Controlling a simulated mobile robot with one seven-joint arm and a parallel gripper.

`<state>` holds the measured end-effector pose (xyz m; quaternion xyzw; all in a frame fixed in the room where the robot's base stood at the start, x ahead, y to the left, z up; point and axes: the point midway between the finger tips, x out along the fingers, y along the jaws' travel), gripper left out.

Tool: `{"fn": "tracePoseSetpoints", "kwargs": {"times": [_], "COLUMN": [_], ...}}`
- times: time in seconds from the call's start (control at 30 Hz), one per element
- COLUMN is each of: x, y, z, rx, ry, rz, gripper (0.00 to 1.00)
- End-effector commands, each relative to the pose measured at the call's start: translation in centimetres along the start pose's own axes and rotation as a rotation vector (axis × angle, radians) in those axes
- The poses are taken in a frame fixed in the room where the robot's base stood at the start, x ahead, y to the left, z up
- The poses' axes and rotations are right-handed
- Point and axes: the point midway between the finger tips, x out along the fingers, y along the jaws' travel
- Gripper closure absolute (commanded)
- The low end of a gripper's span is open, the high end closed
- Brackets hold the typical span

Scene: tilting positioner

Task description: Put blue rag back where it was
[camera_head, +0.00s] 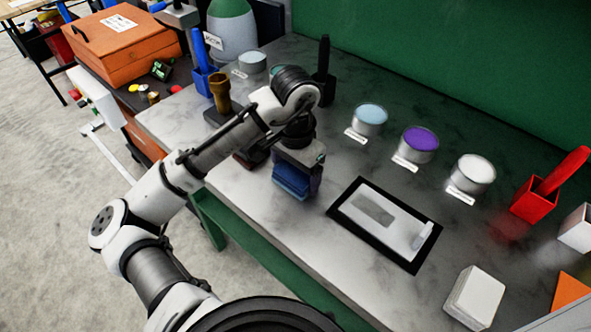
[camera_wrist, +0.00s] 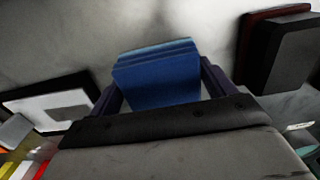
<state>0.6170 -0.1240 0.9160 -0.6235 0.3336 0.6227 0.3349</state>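The blue rag (camera_head: 291,182) is a folded, layered blue block under my gripper (camera_head: 299,163), near the front edge of the table in the head view. In the wrist view the rag (camera_wrist: 158,76) sits between the two dark fingers of my gripper (camera_wrist: 160,88), with a finger close against each side. My gripper is shut on it. Whether the rag's underside touches the table cannot be told.
A black-framed panel (camera_head: 341,207) lies right of the rag. A dark block with a reddish base (camera_wrist: 282,48) stands on the other side. Cans, including a purple one (camera_head: 419,141), line the back. A white block (camera_head: 476,296) and red holder (camera_head: 533,199) are at right.

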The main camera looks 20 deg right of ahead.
Motion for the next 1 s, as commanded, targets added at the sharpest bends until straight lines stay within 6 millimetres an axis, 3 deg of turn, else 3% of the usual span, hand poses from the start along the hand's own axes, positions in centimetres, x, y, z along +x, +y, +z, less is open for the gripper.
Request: {"fn": "tracePoseSetpoints", "kwargs": {"times": [0.13, 0.47, 1.0], "x": [0.0, -0.8, -10.7], "y": [0.0, 0.0, -0.1], "z": [0.0, 0.0, 0.0], "rx": [0.0, 0.0, -0.001], "ry": [-0.001, 0.0, -0.001], "rz": [0.0, -0.001, -0.003], "gripper": [0.0, 0.0, 0.0]}}
